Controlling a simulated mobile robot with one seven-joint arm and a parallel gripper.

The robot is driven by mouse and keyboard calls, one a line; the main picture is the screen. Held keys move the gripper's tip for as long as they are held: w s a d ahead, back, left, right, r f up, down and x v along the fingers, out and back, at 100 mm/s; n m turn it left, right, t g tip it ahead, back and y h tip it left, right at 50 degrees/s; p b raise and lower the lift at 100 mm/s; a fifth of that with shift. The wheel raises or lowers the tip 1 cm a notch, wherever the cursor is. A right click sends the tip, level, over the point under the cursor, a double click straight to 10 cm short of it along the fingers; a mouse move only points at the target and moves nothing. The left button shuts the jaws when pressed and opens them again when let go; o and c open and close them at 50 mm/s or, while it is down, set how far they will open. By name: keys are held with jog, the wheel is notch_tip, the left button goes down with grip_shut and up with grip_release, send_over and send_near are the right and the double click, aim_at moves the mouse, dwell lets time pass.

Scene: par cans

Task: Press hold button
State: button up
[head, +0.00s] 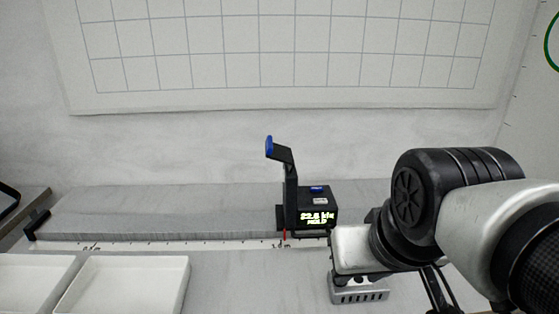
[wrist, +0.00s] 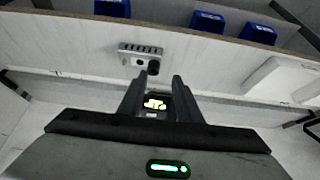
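A black meter (head: 305,212) stands on the bench at centre, with a blue-capped arm (head: 269,147) rising from it. Its lit display (head: 317,218) shows a number, blurred, above a word that looks like HOLD. On its top are a blue button (head: 317,189) and a small grey button (head: 320,201); I cannot read their labels. My gripper is to the right of the meter in the head view, its fingers hidden there. In the wrist view my gripper (wrist: 159,78) has two black fingers apart, nothing held, with the lit display (wrist: 155,103) showing between them. Contact with a button is not visible.
A ruled strip (head: 180,244) runs along the bench in front of a grey rail. White trays (head: 130,285) sit at lower left. Blue bins (wrist: 208,21) and a slotted grey block (wrist: 140,55) show in the wrist view. A gridded panel (head: 290,45) hangs behind.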

grip_shut()
dwell(1.6)
